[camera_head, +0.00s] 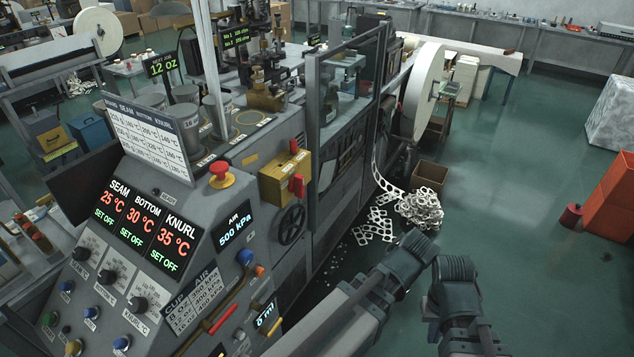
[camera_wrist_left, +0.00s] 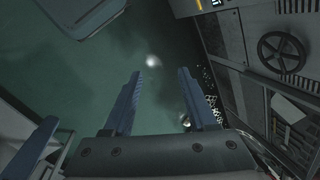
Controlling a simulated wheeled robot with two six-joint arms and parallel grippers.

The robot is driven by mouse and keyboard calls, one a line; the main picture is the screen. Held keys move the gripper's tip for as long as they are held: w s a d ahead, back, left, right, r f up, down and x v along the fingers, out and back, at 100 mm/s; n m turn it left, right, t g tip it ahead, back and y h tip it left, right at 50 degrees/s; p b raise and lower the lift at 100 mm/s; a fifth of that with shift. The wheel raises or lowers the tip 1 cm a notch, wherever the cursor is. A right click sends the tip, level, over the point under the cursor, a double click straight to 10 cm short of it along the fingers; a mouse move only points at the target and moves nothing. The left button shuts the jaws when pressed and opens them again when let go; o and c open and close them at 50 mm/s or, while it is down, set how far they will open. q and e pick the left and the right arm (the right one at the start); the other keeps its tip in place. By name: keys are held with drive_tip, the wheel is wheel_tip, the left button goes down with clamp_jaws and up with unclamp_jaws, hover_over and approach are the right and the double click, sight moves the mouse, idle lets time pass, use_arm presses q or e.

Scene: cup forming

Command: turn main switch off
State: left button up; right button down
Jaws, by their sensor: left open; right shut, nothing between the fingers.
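A yellow switch box (camera_head: 285,178) is fixed to the side of the grey machine, with a red handle (camera_head: 297,186) on its front. No label on it is readable, but it looks like the main switch. The control panel displays beside it are lit. My left gripper (camera_wrist_left: 160,75) is open and empty in the left wrist view, its blue-grey fingers apart over green floor. My right gripper (camera_head: 453,270) is at the lower right of the head view, shut, well away from the yellow box. Its fingertips are hard to make out.
A red mushroom button (camera_head: 220,172) stands left of the yellow box. A black handwheel (camera_head: 291,223) sits below it and also shows in the left wrist view (camera_wrist_left: 282,52). Paper scrap (camera_head: 419,208) and a cardboard box (camera_head: 429,176) lie behind my arms.

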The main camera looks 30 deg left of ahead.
use_arm(q)
drive_tip(key=w+a+f+m+t+y+b, duration=0.1)
drive_tip(key=w+a+f+m+y+b, duration=0.3)
drive_tip(key=w+a, duration=0.45)
drive_tip(key=m+y+b, duration=1)
drive_tip(key=y, duration=0.1)
approach(303, 183)
drive_tip(key=shift+n, duration=0.3)
drive_tip(key=a, duration=0.9)
drive_tip(key=shift+w+a, duration=0.35)
drive_tip(key=shift+w, duration=0.05)
use_arm(e)
wheel_tip(303, 183, down, 15)
drive_tip(key=shift+f, duration=0.15)
use_arm(q)
clamp_jaws()
